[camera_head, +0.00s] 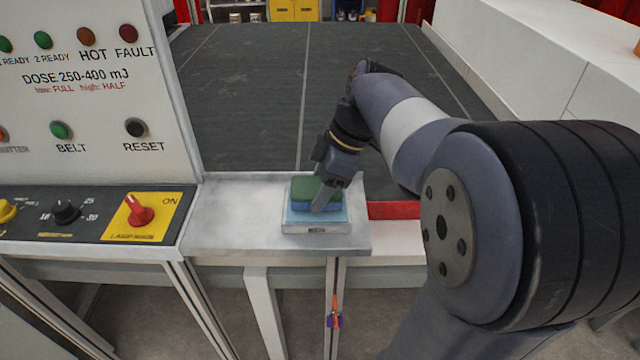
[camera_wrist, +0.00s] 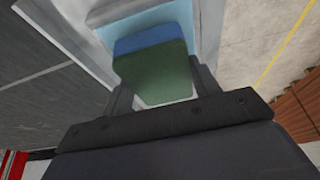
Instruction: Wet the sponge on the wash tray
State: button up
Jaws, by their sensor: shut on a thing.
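The sponge (camera_head: 305,190) has a green top and a blue lower layer. In the head view it sits over the wash tray (camera_head: 317,228), a shallow pale tray with a light blue inside, on the metal ledge. My gripper (camera_head: 321,195) points down and is shut on the sponge. In the wrist view the sponge (camera_wrist: 155,75) lies between the two fingers, with the light blue of the wash tray (camera_wrist: 125,12) beyond it. I cannot tell whether the sponge touches the tray's inside; its underside is hidden.
A control panel (camera_head: 85,215) with a red lamp knob (camera_head: 138,212) and buttons stands left of the tray. A wide dark belt (camera_head: 285,80) lies behind the ledge. A white housing (camera_head: 540,70) stands at the right. The ledge left of the tray (camera_head: 232,215) is bare.

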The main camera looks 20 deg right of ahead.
jog(key=shift+f+b, duration=0.5)
jog(key=shift+f, duration=0.2)
dwell(1.5)
jog(key=shift+r+p, duration=2.8)
jog(key=shift+r, duration=0.85)
jog(key=shift+s+f, duration=0.1)
